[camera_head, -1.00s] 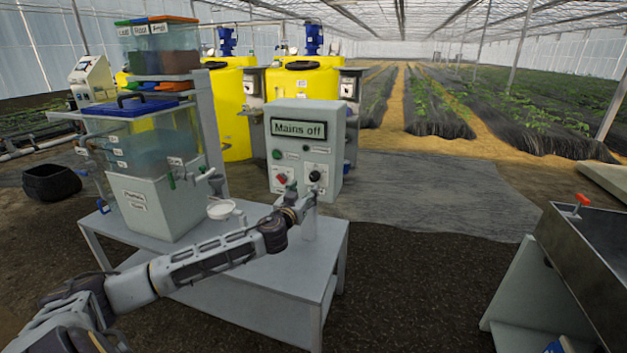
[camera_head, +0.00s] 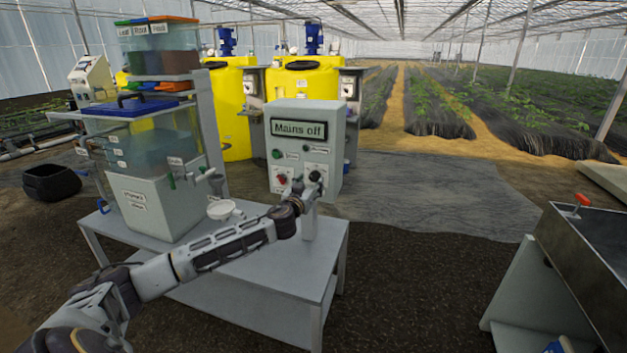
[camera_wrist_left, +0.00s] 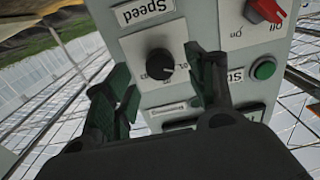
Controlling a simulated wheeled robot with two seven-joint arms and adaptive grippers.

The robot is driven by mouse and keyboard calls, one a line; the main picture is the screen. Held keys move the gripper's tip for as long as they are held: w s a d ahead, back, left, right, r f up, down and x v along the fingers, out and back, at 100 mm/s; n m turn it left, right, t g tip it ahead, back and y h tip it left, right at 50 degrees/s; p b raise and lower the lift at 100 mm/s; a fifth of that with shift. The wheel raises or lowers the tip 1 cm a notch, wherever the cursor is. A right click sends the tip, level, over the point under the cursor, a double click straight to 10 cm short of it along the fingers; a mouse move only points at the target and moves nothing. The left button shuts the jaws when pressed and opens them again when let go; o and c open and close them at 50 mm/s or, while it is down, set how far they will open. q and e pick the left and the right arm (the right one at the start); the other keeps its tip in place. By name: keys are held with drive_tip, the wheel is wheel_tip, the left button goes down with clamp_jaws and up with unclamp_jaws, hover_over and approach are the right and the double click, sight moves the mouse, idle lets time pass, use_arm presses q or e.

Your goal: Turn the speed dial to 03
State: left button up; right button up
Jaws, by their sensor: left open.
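The speed dial is a black round knob (camera_head: 315,176) low on the right of the grey control box (camera_head: 334,150). In the left wrist view the dial (camera_wrist_left: 159,63) shows upside down under the word Speed, with a pale pointer mark and small scale numbers too small to read fully. My left gripper (camera_head: 303,185) is in front of the box at the dial. In the wrist view its fingers (camera_wrist_left: 158,78) are open on either side of the dial, apart from it. The display (camera_head: 299,129) reads "Mains off". My right gripper is not in view.
A red switch (camera_head: 282,179) sits left of the dial, close to my left gripper. A green button (camera_head: 277,154) is above it. The box stands on a grey table (camera_head: 270,275) with a clear tank (camera_head: 150,150) and a small white cup (camera_head: 221,209).

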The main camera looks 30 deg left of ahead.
sight(314, 179)
use_arm(q)
drive_tip(key=shift+x, duration=2.1)
drive_tip(key=shift+c, duration=0.3)
drive_tip(key=c, duration=1)
